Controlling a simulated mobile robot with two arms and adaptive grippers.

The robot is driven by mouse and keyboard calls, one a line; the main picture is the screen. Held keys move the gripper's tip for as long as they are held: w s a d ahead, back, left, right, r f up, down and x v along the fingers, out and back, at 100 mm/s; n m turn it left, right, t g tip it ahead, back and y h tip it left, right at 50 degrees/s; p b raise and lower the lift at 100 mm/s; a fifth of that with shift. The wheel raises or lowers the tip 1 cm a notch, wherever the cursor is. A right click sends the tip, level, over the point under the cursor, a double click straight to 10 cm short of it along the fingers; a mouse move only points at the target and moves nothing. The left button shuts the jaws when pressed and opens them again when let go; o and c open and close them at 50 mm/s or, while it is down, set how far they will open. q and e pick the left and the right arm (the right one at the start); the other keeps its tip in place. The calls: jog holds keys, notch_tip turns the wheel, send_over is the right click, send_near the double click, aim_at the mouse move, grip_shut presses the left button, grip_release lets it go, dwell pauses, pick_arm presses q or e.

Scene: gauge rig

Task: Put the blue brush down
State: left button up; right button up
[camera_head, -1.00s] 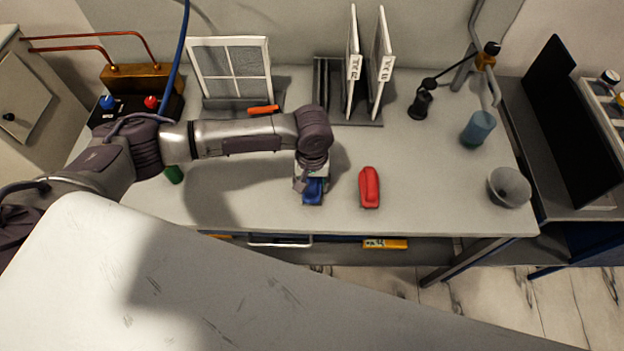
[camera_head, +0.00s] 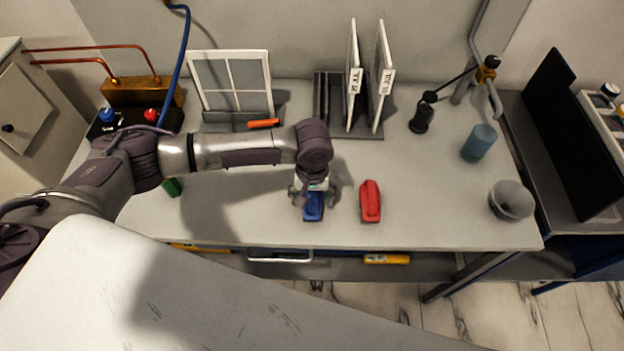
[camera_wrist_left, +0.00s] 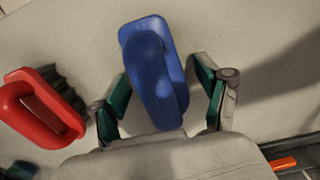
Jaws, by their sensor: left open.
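The blue brush (camera_head: 313,208) lies on the grey table near its front edge, under my left gripper. My left gripper (camera_head: 315,196) is above it with its fingers apart. In the left wrist view the blue brush (camera_wrist_left: 155,70) lies between the two open fingers of the left gripper (camera_wrist_left: 160,105), with a gap on each side. Part of the brush is hidden by the gripper's body there. My right gripper is in neither view.
A red brush (camera_head: 370,201) lies just right of the blue one; it also shows in the left wrist view (camera_wrist_left: 42,108). A rack with upright panels (camera_head: 380,78) stands at the back. The table between is clear.

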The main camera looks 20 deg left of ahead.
aim_at(312, 194)
pick_arm(q)
notch_tip(312, 194, up, 14)
jog(key=shift+s+b, duration=0.4)
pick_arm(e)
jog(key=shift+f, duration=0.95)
pick_arm(q)
jog(key=shift+f, duration=0.15)
